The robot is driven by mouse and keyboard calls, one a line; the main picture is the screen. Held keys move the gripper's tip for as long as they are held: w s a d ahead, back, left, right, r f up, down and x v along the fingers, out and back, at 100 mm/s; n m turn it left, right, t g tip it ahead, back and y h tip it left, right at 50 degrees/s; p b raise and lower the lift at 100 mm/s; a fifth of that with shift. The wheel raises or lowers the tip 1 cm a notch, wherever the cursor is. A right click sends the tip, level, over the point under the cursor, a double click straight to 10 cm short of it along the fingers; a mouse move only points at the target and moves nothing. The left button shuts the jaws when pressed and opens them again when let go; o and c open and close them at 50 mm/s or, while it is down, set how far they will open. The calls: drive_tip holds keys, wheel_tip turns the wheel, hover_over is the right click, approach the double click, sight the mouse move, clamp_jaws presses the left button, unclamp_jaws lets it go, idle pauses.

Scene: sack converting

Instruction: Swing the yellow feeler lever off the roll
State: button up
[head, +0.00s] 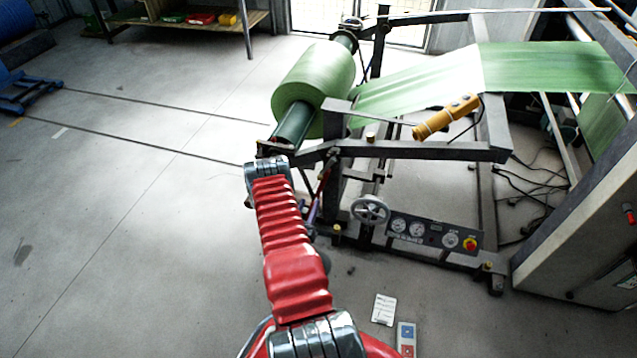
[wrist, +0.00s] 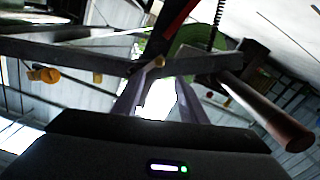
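The green roll (head: 313,80) sits on its dark shaft in the unwind stand, with green web running off to the right. A yellow box-shaped handset with buttons (head: 445,117) rests at the stand's front arm. I cannot pick out a yellow feeler lever for certain in either view. In the wrist view my gripper (wrist: 165,80) has its two fingers apart with bright background between them, and nothing shows held. A dark bar (wrist: 70,52) crosses just beyond the fingertips. In the head view my red arm reaches to the stand's near left corner, and the fingers are mostly hidden.
The stand's front beam (head: 420,150), handwheel (head: 370,209) and gauge panel (head: 433,235) lie right of my arm. A red-black strip (wrist: 178,20) and brown cylinder (wrist: 268,115) are near the gripper. Open floor (head: 120,230) lies left.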

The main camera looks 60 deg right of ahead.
sight(319, 180)
drive_tip(key=d, duration=0.4)
drive_tip(key=w+d, duration=0.1)
drive_tip(key=d, duration=0.3)
drive_tip(key=w+d, duration=0.1)
drive_tip(key=d, duration=0.4)
drive_tip(key=shift+d, duration=0.1)
drive_tip(key=shift+c, duration=0.6)
clamp_jaws()
